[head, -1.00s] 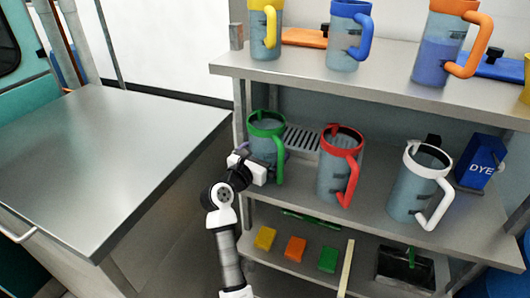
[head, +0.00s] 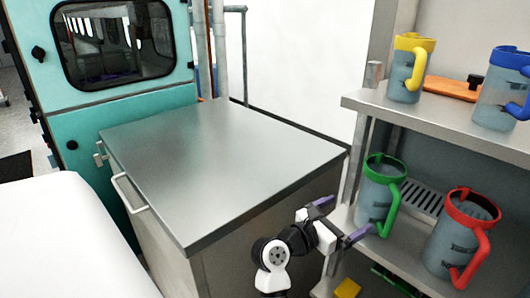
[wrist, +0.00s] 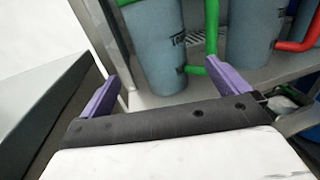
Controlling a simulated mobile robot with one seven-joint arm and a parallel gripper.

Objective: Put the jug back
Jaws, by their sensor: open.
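The green-rimmed jug (head: 374,205) stands upright on the middle shelf (head: 409,240), near the shelf's left end. It is grey and translucent, with a green handle on its right. My gripper (head: 343,219) is open and empty, with purple fingers spread in front of and left of this jug. In the wrist view, the jug's grey body (wrist: 158,55) stands beyond my gripper (wrist: 164,76), and its handle (wrist: 212,28) shows at the upper middle. The fingers look apart from the jug. The red-rimmed jug (head: 451,240) stands to its right.
A yellow jug (head: 402,82) and a blue jug (head: 492,97) stand on the upper shelf (head: 385,104). A steel-topped cabinet (head: 215,165) with a clear top is left of the rack. A rack post (head: 353,150) stands close beside my gripper.

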